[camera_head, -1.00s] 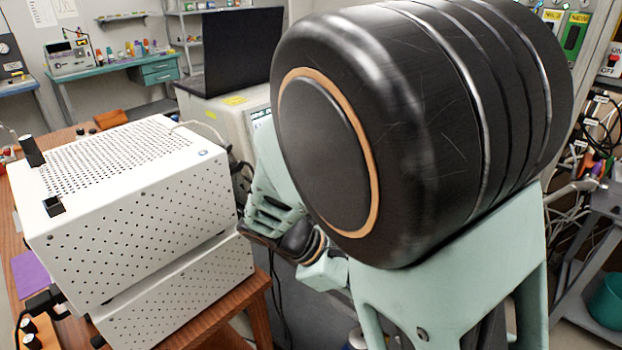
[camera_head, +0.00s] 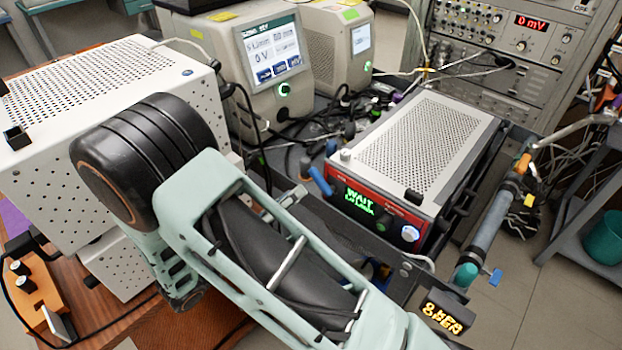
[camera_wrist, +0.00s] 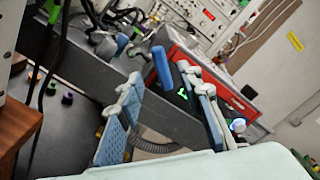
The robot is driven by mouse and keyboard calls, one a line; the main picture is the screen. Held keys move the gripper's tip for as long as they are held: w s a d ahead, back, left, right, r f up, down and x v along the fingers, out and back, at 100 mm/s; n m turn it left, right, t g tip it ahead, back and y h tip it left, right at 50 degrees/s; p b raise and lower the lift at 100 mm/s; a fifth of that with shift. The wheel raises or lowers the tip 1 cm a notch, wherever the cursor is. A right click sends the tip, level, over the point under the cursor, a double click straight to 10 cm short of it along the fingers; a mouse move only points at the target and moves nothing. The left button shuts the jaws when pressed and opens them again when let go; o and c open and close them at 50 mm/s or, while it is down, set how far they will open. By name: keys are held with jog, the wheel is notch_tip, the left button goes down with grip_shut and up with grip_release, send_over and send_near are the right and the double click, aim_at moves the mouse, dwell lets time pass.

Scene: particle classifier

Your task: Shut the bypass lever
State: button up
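A blue lever handle (camera_head: 319,180) stands at the left front corner of the red-fronted box, tilted. I take it as the bypass lever, though no label confirms this. In the wrist view a blue bar (camera_wrist: 162,66) shows beside the box's red front, beyond and between my fingers. My gripper (camera_wrist: 162,112) is open, its two blue-padded fingers apart with nothing visible held. Its right finger overlaps the red front in that view. In the head view my arm hides most or all of the gripper.
The red-fronted box (camera_head: 384,206) shows a green WAIT text. A grey tube (camera_head: 490,228) with a small blue tap (camera_head: 495,278) runs along its right. A white perforated cabinet (camera_head: 110,110) stands left. Cables (camera_head: 300,130) crowd behind; open floor (camera_head: 540,300) lies at lower right.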

aim_at(314, 178)
jog(key=x, duration=0.7)
jog(key=shift+w+d, duration=0.25)
jog(key=shift+d, duration=0.05)
jog(key=shift+c, duration=0.5)
grip_shut()
